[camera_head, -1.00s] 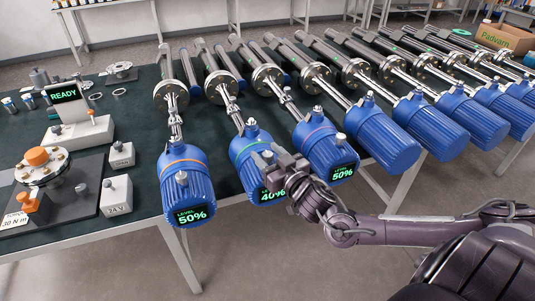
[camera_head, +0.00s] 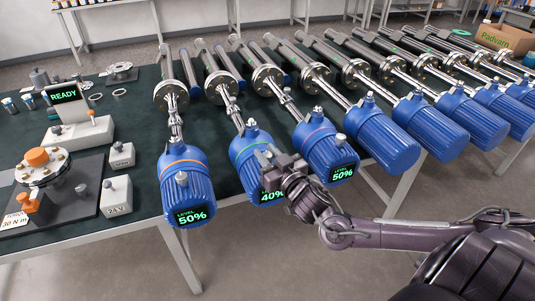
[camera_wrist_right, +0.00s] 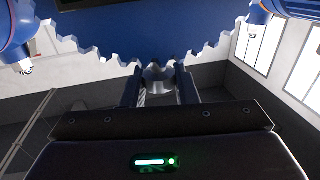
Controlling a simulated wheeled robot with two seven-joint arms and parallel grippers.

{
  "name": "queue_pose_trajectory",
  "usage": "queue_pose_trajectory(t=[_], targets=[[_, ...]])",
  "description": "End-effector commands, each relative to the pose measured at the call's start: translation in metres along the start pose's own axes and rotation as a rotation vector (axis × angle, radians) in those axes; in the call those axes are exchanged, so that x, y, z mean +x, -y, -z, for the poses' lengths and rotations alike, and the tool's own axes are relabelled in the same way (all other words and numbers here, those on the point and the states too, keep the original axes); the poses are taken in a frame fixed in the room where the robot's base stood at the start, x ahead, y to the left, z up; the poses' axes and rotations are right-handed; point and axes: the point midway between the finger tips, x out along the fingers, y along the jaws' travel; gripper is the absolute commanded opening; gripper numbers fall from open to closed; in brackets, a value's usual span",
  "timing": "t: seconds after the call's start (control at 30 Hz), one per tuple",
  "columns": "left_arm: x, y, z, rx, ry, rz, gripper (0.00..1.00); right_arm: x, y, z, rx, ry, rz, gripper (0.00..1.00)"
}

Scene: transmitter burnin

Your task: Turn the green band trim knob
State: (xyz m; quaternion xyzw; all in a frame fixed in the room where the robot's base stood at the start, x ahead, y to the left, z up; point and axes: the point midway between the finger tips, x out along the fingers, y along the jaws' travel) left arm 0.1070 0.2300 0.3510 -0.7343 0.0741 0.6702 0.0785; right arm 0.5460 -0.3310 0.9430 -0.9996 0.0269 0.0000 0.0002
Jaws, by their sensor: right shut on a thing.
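The blue transmitter with the green band (camera_head: 243,149) lies on the bench, second from the left in the front row. Its display (camera_head: 271,195) reads LEVEL 40%. The blue ribbed housing (camera_wrist_right: 150,30) fills the top of that view. My left gripper is not in view.
The orange-band transmitter (camera_head: 186,186) on the left and the purple-band one (camera_head: 318,140) on the right stand close beside it, both reading 50%. More blue transmitters run to the right. A READY display (camera_head: 63,94) stands at the left. Floor is free in front of the bench.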

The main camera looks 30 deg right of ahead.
Motion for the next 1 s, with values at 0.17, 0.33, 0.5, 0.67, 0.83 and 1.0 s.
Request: queue_pose_trajectory(t=[0.17, 0.33, 0.5, 0.67, 0.83, 1.0], targets=[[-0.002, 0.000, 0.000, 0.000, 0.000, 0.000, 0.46, 0.000, 0.001, -0.001, 0.011, 0.001, -0.098, 0.04], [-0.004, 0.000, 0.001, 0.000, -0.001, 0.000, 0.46, 0.000, 0.002, -0.001, 0.017, 0.003, -0.238, 0.04], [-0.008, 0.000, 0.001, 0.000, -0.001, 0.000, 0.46, 0.000, 0.002, 0.000, 0.016, 0.005, -0.397, 0.04], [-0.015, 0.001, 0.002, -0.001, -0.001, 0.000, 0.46, 0.000, 0.002, 0.000, 0.013, 0.006, -0.546, 0.04], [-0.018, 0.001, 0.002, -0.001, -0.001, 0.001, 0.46, 0.000, 0.002, -0.001, 0.008, 0.007, -0.695, 0.04], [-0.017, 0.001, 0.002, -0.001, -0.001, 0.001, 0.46, 0.000, 0.002, -0.002, 0.005, 0.006, -0.821, 0.04]])
